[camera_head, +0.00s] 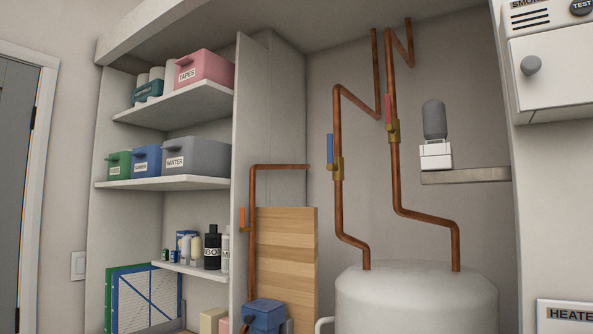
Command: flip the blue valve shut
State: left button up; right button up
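The blue valve handle (330,148) stands upright, in line with its vertical copper pipe. It sits on a brass valve body (338,169), left of center in the alcove above the white tank. A similar valve with a red handle (388,107) is on the neighboring pipe to the right, also upright. Neither of my grippers is in view, so their state and distance from the valve cannot be seen.
A white tank (415,300) stands below the pipes. A wooden board (285,265) leans at lower left, near a blue pump-like unit (264,314). A grey bracket (466,176) with a white-and-grey device (435,135) juts in from the right. Shelves with bins (197,155) fill the left.

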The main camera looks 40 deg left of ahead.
aim_at(330, 167)
jog(key=u, duration=0.9)
jog(key=k+j+z, duration=0.1)
jog(key=j, duration=0.25)
